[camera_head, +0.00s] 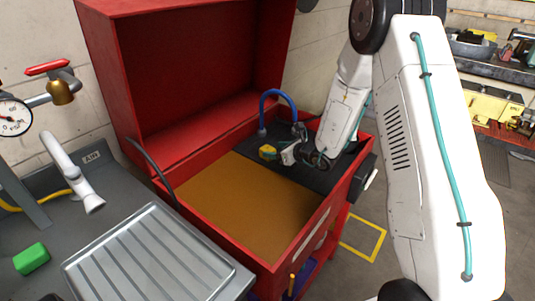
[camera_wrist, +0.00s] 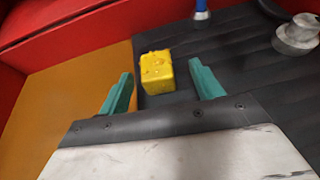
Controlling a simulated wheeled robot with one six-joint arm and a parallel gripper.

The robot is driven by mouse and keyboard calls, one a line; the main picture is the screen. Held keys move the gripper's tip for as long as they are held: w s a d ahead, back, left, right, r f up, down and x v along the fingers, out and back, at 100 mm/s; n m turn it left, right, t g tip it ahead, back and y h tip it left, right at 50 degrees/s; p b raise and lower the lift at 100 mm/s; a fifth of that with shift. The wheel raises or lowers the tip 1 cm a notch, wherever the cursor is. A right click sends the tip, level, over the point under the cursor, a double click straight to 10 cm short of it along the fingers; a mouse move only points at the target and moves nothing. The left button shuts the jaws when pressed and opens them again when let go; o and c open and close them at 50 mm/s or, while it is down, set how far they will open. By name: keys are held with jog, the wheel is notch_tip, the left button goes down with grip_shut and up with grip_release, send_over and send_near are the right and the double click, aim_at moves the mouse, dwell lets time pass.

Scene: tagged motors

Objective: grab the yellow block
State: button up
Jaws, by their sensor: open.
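The yellow block (camera_wrist: 157,75) lies on the black mat, close to the mat's edge with the orange-brown surface. In the wrist view it is just beyond and between the two green fingertips of my gripper (camera_wrist: 161,80). The fingers are spread apart with a gap on each side of the block, and I see no contact. In the head view the yellow block (camera_head: 267,152) sits inside the red cabinet's tray, just left of my gripper (camera_head: 290,155).
The red cabinet (camera_head: 190,151) has raised walls around the tray. A blue hose (camera_head: 277,93) arches behind the block, and a metal fitting (camera_wrist: 297,36) stands at the upper right in the wrist view. The orange-brown surface (camera_head: 240,205) is clear. A green block (camera_head: 32,258) lies on the grey bench.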

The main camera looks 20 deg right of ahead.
aim_at(268, 148)
jog(key=x, duration=0.4)
jog(key=shift+a+f, duration=0.3)
jog(key=shift+f, duration=0.05)
grip_shut()
jog(key=shift+r, duration=0.2)
